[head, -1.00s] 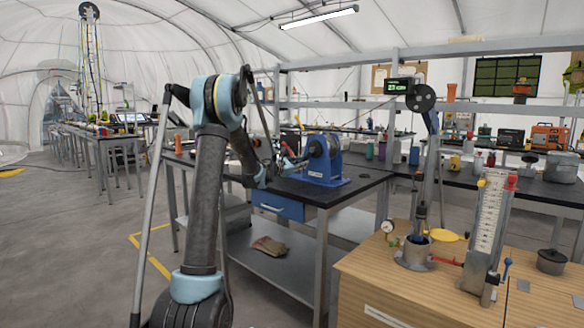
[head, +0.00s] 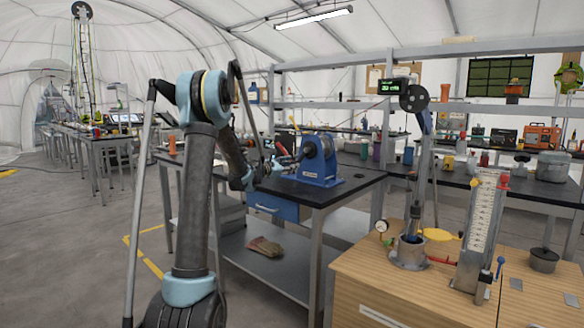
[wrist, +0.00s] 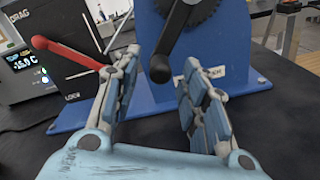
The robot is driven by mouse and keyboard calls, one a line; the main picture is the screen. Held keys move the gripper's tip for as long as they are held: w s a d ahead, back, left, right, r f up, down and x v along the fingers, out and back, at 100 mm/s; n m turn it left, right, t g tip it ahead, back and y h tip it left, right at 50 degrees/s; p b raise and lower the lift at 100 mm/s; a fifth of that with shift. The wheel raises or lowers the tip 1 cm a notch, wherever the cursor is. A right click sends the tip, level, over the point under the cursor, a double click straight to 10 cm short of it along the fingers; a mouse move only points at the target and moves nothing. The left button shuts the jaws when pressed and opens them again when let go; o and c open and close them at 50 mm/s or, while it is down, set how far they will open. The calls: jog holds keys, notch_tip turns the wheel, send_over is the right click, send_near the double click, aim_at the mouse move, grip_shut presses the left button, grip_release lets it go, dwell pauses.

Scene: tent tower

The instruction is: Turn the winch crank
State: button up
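The blue winch (head: 318,165) stands on the dark bench top; its blue frame and dark toothed wheel fill the back of the wrist view. Its black crank (wrist: 170,40) hangs down and slightly left, ending in a rounded black knob (wrist: 160,68). My gripper (wrist: 159,75) is open and empty, one padded finger on each side of the knob as seen from the wrist. I cannot tell whether the knob is between the fingers or just beyond them. In the head view my gripper (head: 268,168) is small, beside the winch's left side.
In the wrist view, a red lever (wrist: 68,50) lies close to the left finger, in front of a dark box. A device with a display (wrist: 20,62) stands farther left. A wooden cabinet (head: 400,290) with a measuring column (head: 482,230) is at the right.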

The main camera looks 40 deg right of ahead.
jog(key=s+a, duration=0.1)
jog(key=a, duration=0.7)
jog(key=shift+a, duration=0.2)
